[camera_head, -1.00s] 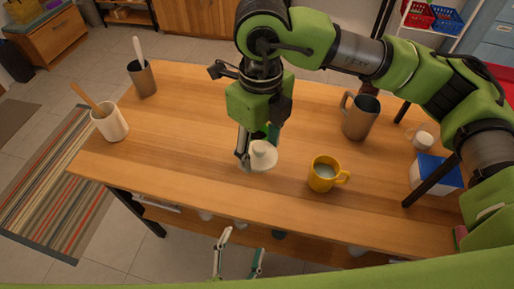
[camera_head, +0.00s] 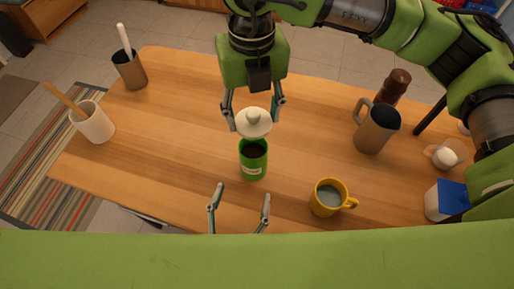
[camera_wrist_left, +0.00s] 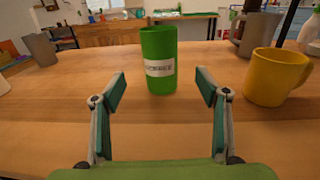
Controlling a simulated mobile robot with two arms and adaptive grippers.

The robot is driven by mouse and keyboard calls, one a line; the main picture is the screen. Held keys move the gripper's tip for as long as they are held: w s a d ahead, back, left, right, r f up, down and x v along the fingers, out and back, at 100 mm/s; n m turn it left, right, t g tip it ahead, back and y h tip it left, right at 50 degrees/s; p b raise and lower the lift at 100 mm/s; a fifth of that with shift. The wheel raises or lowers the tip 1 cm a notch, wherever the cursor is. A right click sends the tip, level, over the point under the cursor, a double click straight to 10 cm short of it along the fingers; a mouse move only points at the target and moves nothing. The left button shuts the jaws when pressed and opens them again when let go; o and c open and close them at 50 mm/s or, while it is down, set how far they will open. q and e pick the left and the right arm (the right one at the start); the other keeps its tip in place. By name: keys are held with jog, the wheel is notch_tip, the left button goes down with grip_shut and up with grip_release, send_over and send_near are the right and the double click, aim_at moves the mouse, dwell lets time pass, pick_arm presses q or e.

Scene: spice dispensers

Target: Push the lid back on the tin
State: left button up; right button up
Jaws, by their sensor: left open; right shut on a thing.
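The green tin (camera_head: 253,160) stands upright on the wooden table, its dark open top showing. In the left wrist view the tin (camera_wrist_left: 158,62) stands ahead of my open fingers, with a pale label facing me. The cream lid (camera_head: 253,123) with a round knob is between the fingers of my right gripper (camera_head: 253,108), just behind the tin's mouth in the picture; I cannot tell its height above the tin. My right gripper is shut on the lid. My left gripper (camera_head: 239,200) is open and empty, in front of the tin, and shows in the left wrist view (camera_wrist_left: 159,90).
A yellow mug (camera_head: 327,198) stands right of the tin. A grey pitcher (camera_head: 375,130), a brown bottle (camera_head: 394,87) and a blue-topped white box (camera_head: 446,200) are farther right. A white crock (camera_head: 95,124) and a brown cup (camera_head: 129,70) stand left. The table between them and the tin is clear.

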aim_at(256, 146)
pick_arm(q)
jog(key=shift+s+a+r, duration=0.1)
jog(key=shift+s, duration=0.3)
pick_arm(e)
jog(key=shift+s+a+r, duration=0.15)
jog(key=shift+s, duration=0.35)
pick_arm(q)
jog(key=x, duration=1.2)
jog(key=shift+w, duration=0.15)
pick_arm(e)
jog(key=shift+w, duration=0.2)
jog(key=shift+c, duration=0.2)
pick_arm(q)
jog(key=c, duration=1.7)
pick_arm(e)
jog(key=shift+f, duration=2.55)
jog(key=shift+f, duration=0.9)
jog(key=shift+f, duration=0.6)
